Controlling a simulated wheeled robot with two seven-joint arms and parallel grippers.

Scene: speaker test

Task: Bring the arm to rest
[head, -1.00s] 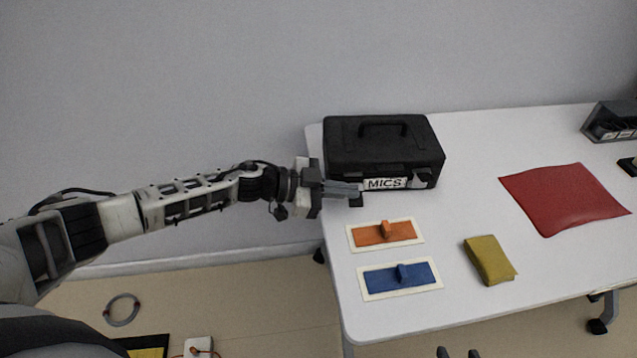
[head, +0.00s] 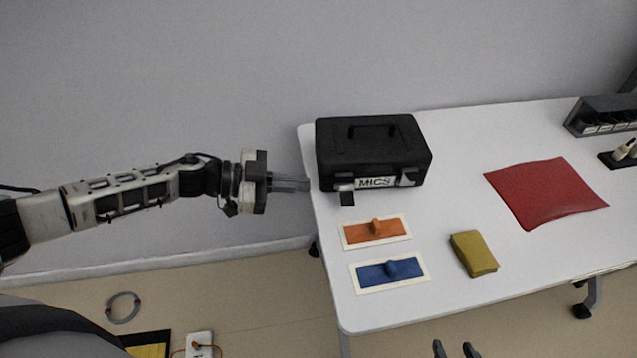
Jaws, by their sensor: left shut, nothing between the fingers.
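My left arm reaches in from the left, and its gripper (head: 306,185) is shut and empty just off the table's left edge. Its fingertips point right at the black MICS case (head: 372,150), with a small gap to the case's left side. The case lid is down. The case's left latch (head: 347,196) sticks out and down at the front. Two dark fingertips of my right gripper (head: 454,350) show apart at the bottom edge; the rest of it is out of view.
On the white table (head: 430,225) lie an orange-handled pad (head: 360,234), a blue-handled pad (head: 375,273), a folded yellow cloth (head: 473,253) and a red cloth (head: 545,192). A grey rack (head: 605,115) stands at the right. A cable ring (head: 123,308) lies on the floor.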

